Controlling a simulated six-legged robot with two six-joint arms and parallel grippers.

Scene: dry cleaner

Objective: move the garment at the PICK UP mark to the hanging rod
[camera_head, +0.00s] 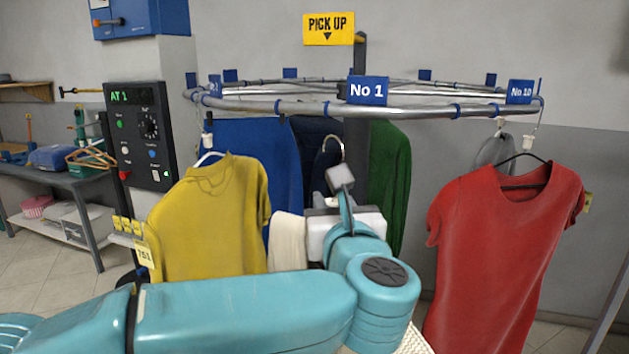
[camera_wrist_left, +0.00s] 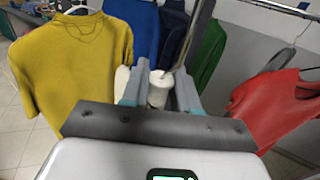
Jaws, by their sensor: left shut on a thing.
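The yellow PICK UP sign (camera_head: 328,28) stands above the far side of an oval conveyor rail (camera_head: 300,107). My left gripper (camera_head: 340,180) is in front of the rail, below the No 1 tag, and partly hidden by my own arm. It is shut on the white neck of a hanger (camera_wrist_left: 158,88), whose hook shows above the gripper in the head view. A cream garment (camera_head: 288,240) shows beside and below the gripper, mostly hidden. It also shows in the left wrist view (camera_wrist_left: 242,97). I cannot pick out the hanging rod. My right gripper is not in view.
A yellow shirt (camera_head: 212,220) hangs left and a red shirt (camera_head: 503,250) right. Blue (camera_head: 258,160) and green (camera_head: 390,185) garments hang behind. A black control panel (camera_head: 140,140) stands left, with a side table (camera_head: 55,185) beyond it.

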